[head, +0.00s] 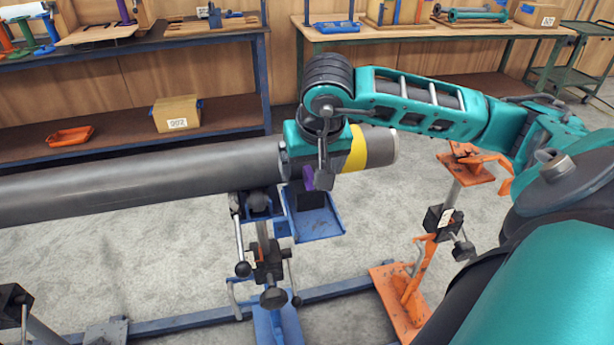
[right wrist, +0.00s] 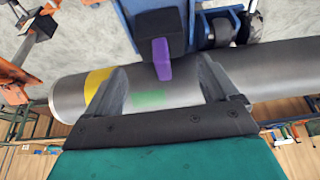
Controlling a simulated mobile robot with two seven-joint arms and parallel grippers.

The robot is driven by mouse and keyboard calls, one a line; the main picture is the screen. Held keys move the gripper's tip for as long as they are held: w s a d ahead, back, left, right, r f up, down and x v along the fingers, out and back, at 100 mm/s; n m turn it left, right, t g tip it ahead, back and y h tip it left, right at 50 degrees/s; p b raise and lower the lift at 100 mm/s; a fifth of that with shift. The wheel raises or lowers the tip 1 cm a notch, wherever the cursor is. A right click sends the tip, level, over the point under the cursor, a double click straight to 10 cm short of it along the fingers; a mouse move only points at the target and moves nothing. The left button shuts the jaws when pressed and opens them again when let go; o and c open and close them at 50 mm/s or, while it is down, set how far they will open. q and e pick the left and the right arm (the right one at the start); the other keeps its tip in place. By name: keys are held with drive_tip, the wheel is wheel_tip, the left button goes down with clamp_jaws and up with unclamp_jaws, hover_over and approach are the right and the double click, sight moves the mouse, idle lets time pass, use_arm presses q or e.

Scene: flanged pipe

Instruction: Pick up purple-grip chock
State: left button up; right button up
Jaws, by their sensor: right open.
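The purple-grip chock shows in the right wrist view as a black block (right wrist: 157,32) with a purple grip (right wrist: 162,62) pointing toward my gripper. In the head view its purple grip (head: 308,179) shows partly behind my right gripper (head: 321,176). The chock is beside the grey pipe, at the blue support. My right gripper, also in the right wrist view (right wrist: 163,68), is open, with its fingers apart on either side of the grip's line. No contact with the grip is visible. My left gripper is out of view.
The long grey pipe (head: 150,180) has a yellow band (head: 357,148) near its end. A blue support stand (head: 275,318) is under it. An orange stand (head: 410,290) is to the right. Benches (head: 130,50) with parts line the back wall. Open floor (head: 150,275) lies in front.

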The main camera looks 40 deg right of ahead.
drive_tip(key=x, duration=0.5)
drive_tip(key=shift+a+f, duration=0.15)
drive_tip(key=shift+a, duration=0.1)
drive_tip(key=c, duration=1.2)
